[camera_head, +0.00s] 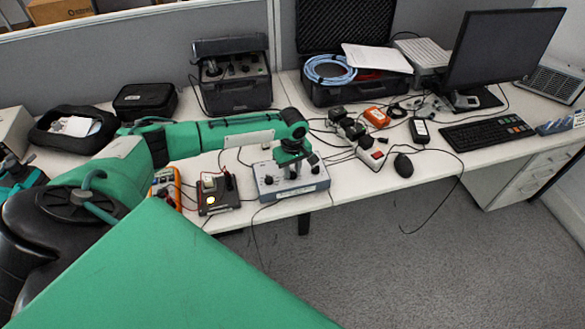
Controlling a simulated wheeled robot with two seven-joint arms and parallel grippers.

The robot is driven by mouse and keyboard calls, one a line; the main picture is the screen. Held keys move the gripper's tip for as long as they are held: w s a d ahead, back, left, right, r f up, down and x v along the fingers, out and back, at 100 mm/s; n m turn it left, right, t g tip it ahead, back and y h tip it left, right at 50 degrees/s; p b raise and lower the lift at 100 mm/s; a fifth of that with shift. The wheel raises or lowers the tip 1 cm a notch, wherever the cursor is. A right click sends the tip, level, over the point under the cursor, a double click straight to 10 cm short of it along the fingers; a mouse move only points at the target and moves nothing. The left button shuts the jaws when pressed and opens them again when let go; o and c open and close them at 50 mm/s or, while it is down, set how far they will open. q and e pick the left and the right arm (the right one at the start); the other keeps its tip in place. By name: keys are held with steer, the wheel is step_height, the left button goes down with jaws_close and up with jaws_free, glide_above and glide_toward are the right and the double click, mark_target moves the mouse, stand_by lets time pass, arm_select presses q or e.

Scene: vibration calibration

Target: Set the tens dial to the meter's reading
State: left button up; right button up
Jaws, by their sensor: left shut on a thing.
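A blue-grey box with dials (312,184) sits at the front edge of the white desk. My left gripper (292,170) points down onto its top and is shut on a knob there; the gripper hides most of the knob and its marks. A small dark knob (268,180) shows on the box left of the gripper. An orange meter (165,186) stands farther left, partly behind my arm; its reading cannot be made out. My right gripper is not in view.
A black unit with a lit round spot (217,196) stands between meter and box, with cables around it. A power strip (372,155) and a mouse (403,165) lie to the right. Black cases, a monitor (503,45) and a keyboard (487,133) stand behind and to the right.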

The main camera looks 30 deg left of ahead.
arm_select(q)
steer(key=m+p, duration=0.2)
steer(key=shift+r+m+p, duration=0.2)
steer(key=shift+m+p, duration=0.1)
steer(key=shift+p, duration=0.1)
steer(key=m+p, duration=0.2)
steer(key=shift+m, duration=0.3)
steer(key=m+p, duration=0.1)
steer(key=m, duration=0.2)
steer(key=shift+f+p, duration=0.1)
steer(key=shift+p, duration=0.2)
steer(key=shift+f+m+p, duration=0.1)
steer(key=shift+m+p, duration=0.35)
steer(key=shift+m, duration=1.15)
steer(key=o, duration=1)
